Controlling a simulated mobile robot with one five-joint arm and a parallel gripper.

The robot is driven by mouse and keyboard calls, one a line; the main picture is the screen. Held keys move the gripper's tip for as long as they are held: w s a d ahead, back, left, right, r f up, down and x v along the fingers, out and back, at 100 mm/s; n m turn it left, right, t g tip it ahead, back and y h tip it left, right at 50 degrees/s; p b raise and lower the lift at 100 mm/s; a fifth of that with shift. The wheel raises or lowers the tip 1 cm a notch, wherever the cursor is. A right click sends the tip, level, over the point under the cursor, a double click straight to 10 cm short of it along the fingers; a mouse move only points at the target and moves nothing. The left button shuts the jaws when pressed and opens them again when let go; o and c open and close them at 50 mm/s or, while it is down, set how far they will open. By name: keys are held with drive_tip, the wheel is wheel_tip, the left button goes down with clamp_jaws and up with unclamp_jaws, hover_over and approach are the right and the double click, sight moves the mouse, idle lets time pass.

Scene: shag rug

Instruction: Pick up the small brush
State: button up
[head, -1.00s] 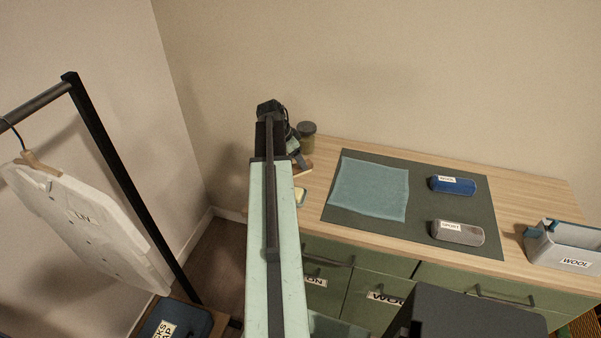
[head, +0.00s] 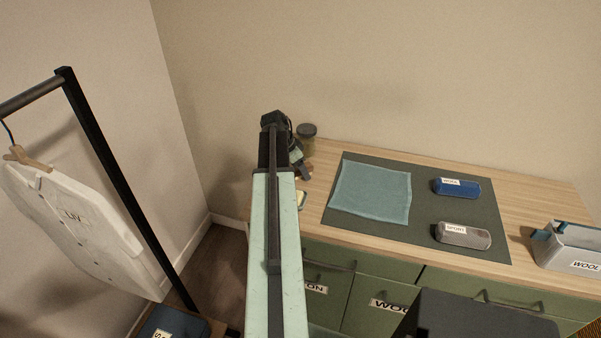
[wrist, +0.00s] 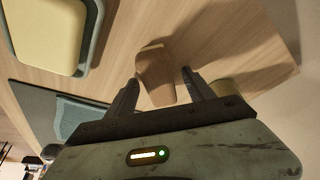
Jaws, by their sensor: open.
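A small brown wooden piece, apparently the small brush (wrist: 155,66), lies on the wooden counter in the wrist view. My gripper (wrist: 160,77) is open, with one dark finger on each side of it. The near part of the piece lies between the fingers; I cannot tell whether they touch it. Its bristles are not clearly visible. In the head view my gripper (head: 299,160) is at the counter's left end, partly hidden behind my arm, and the brush is hard to make out there.
A yellow sponge in a grey dish (wrist: 88,52) is near the gripper. A lidded jar (head: 306,137) stands behind it. A WOOL bin (head: 570,254) stands right.

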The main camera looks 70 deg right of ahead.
drive_tip(key=shift+c, duration=0.3)
clamp_jaws()
drive_tip(key=shift+r, duration=0.1)
